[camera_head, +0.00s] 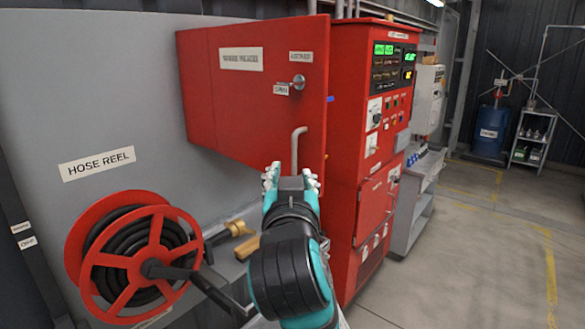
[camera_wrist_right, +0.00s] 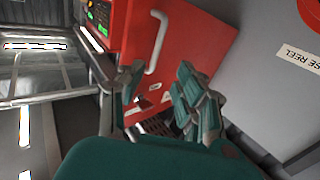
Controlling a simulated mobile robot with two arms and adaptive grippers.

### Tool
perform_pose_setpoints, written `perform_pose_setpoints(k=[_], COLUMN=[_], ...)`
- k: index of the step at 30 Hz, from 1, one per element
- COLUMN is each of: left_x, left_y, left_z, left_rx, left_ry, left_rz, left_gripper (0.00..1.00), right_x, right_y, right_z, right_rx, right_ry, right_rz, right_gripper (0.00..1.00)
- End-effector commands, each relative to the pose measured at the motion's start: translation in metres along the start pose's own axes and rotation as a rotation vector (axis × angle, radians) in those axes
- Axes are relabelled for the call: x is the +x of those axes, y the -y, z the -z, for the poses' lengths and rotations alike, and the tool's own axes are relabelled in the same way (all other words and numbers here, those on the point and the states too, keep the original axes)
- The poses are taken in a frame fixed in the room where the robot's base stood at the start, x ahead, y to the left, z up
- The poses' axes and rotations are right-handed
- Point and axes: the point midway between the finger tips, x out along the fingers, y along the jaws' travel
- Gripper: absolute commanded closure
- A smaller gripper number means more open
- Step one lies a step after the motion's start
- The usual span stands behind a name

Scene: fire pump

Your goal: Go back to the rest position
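My right gripper (camera_head: 291,180) is in the middle of the head view, raised in front of the red cabinet. In the right wrist view its fingers (camera_wrist_right: 162,88) are spread apart with nothing between them, so it is open and empty. A grey bar handle (camera_head: 297,146) on the red cabinet door (camera_head: 240,90) rises just beyond the fingers. The handle also shows in the wrist view (camera_wrist_right: 157,44), apart from the fingertips. My left gripper is in neither view.
A hose reel (camera_head: 130,255) with a crank is mounted on the grey wall at the left. A tall red control panel (camera_head: 375,130) stands right of the door. A blue drum (camera_head: 490,130) and a shelf (camera_head: 530,140) stand far back. The floor at the right is clear.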

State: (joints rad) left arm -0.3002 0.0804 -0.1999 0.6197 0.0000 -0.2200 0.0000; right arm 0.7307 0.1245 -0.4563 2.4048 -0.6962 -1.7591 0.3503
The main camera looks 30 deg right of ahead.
Motion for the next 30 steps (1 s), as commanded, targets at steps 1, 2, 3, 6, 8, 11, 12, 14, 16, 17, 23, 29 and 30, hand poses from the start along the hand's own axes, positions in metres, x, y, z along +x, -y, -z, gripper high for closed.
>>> perform_pose_setpoints(k=[1, 2, 3, 6, 8, 11, 12, 14, 16, 17, 23, 29, 30], left_x=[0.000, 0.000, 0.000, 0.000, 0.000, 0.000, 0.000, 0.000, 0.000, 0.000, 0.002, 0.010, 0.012], left_y=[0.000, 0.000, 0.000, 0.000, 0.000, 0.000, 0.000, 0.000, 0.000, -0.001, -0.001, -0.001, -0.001], left_z=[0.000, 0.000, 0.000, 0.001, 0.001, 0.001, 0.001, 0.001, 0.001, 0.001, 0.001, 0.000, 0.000], left_rx=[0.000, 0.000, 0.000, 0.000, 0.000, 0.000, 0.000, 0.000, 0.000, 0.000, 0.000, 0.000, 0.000], left_ry=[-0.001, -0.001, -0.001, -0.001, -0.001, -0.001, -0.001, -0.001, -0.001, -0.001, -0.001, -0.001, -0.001], left_rz=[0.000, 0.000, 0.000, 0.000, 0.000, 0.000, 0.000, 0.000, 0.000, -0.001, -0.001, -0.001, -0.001], left_gripper=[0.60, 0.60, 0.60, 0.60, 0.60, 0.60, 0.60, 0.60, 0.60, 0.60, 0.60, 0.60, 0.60], right_x=[-0.006, -0.009, -0.011, -0.015, -0.015, -0.015, -0.015, -0.015, -0.015, -0.015, -0.007, 0.045, 0.057], right_y=[0.001, 0.001, 0.001, 0.000, 0.000, 0.000, 0.000, 0.000, 0.000, 0.000, 0.006, 0.048, 0.058], right_z=[0.000, 0.000, 0.000, 0.000, 0.000, -0.001, -0.001, 0.000, 0.000, 0.000, -0.010, -0.095, -0.122], right_rx=[0.001, 0.001, 0.001, 0.001, 0.000, 0.000, 0.000, 0.000, 0.000, 0.000, -0.029, -0.230, -0.278], right_ry=[0.001, 0.001, 0.000, 0.001, 0.002, 0.002, 0.001, 0.001, 0.001, 0.001, 0.018, 0.141, 0.177], right_rz=[0.003, 0.002, 0.001, 0.001, 0.001, 0.000, 0.000, 0.000, 0.000, 0.000, 0.003, 0.057, 0.078], right_gripper=[0.66, 0.66, 0.66, 0.66, 0.66, 0.66, 0.66, 0.66, 0.66, 0.66, 0.66, 0.66, 0.66])
